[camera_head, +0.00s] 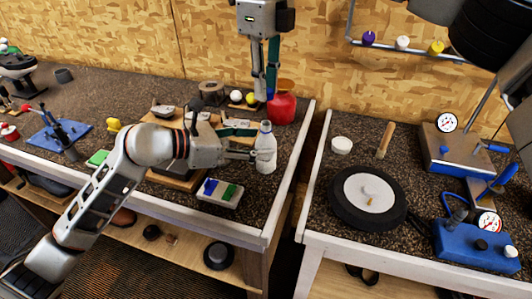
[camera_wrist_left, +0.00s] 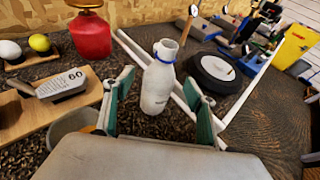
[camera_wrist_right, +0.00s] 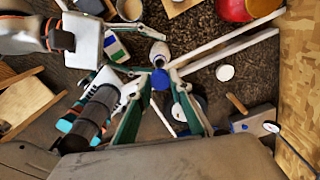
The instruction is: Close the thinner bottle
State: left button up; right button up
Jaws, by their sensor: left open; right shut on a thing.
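The white thinner bottle (camera_head: 266,158) stands upright near the right edge of the left bench, with a blue ring at its neck and its mouth uncovered. It also shows in the left wrist view (camera_wrist_left: 157,88) and the right wrist view (camera_wrist_right: 160,48). My left gripper (camera_head: 258,154) is open, its fingers on either side of the bottle; I cannot tell whether they touch it. My right gripper (camera_head: 264,92) points down above and behind the bottle, in front of the red can. It is shut on a blue cap (camera_wrist_right: 159,79), held clear of the bottle.
A red can (camera_head: 281,108) stands behind the bottle. A tray with blue and green blocks (camera_head: 219,193) lies in front-left of it. Wooden boards with golf parts are to the left. A gap separates this bench from the right one, which holds a black wheel (camera_head: 342,208) and white disc (camera_head: 341,145).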

pick_arm(q)
jog(key=shift+x, duration=1.6)
grip_shut()
pick_arm(e)
send_over(266, 123)
jog(key=shift+f, duration=2.5)
jog(key=shift+f, duration=0.1)
jog(key=shift+f, duration=0.75)
jog(key=shift+f, duration=0.6)
